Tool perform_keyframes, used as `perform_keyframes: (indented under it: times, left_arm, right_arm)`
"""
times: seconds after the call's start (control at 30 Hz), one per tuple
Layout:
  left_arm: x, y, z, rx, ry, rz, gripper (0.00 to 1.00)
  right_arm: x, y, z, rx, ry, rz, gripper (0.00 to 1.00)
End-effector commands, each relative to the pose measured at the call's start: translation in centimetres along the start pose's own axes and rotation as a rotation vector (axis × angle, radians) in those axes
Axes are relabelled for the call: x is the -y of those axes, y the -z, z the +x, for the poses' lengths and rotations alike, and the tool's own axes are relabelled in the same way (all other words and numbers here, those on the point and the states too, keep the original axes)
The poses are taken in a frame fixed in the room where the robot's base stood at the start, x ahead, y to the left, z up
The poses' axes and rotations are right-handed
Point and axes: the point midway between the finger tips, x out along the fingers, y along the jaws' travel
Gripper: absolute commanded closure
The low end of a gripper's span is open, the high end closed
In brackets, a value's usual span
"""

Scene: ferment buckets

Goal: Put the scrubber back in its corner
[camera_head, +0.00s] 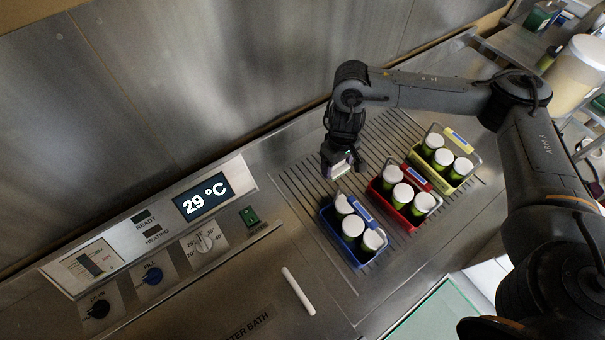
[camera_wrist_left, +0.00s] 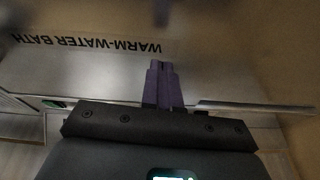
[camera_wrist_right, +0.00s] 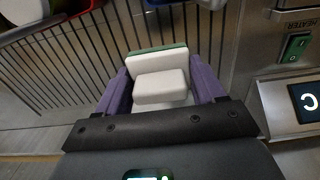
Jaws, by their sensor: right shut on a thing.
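The scrubber (camera_wrist_right: 155,65) is a white block with a thin green layer on its far edge, seen in the right wrist view. My right gripper (camera_wrist_right: 160,84) is shut on it, with one purple finger on each side. In the head view my right gripper (camera_head: 341,160) points down over the slotted drain area, behind the blue crate, and the pale scrubber (camera_head: 342,166) shows small at its tips. Its height above the slats is hard to tell. My left gripper (camera_wrist_left: 163,70) shows only in its own wrist view, with its purple fingers together and nothing between them, facing the lettered warm-water bath front.
A blue crate (camera_head: 336,237), a red crate (camera_head: 390,209) and a yellow crate (camera_head: 446,181) hold white-lidded jars on the slotted rack (camera_head: 300,190). The control panel (camera_head: 150,225) reads 29 °C at left. A white stick (camera_head: 298,291) lies on the steel top.

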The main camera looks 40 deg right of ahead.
Motion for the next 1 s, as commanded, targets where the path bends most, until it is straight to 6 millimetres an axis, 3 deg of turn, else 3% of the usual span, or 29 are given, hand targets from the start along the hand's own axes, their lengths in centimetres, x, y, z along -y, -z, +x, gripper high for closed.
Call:
perform_keyframes:
  times: [0.3,0.5,0.77,1.0]
  left_arm:
    - [-0.2,-0.3,0.9,0.0,-0.007,-0.01,1.0]
    - [-0.3,-0.4,1.2,0.0,-0.01,-0.013,1.0]
    - [-0.3,-0.5,1.5,0.0,-0.007,-0.01,1.0]
    - [-0.2,-0.8,2.5,0.001,-0.002,-0.002,1.0]
  right_arm:
    - [3.8,5.2,4.0,0.002,0.002,0.0,0.6]
    - [5.2,7.6,5.6,0.001,0.001,0.0,0.6]
    - [5.7,8.4,6.5,0.002,0.0,0.0,0.6]
    - [5.8,8.3,9.6,0.003,0.001,0.0,0.6]
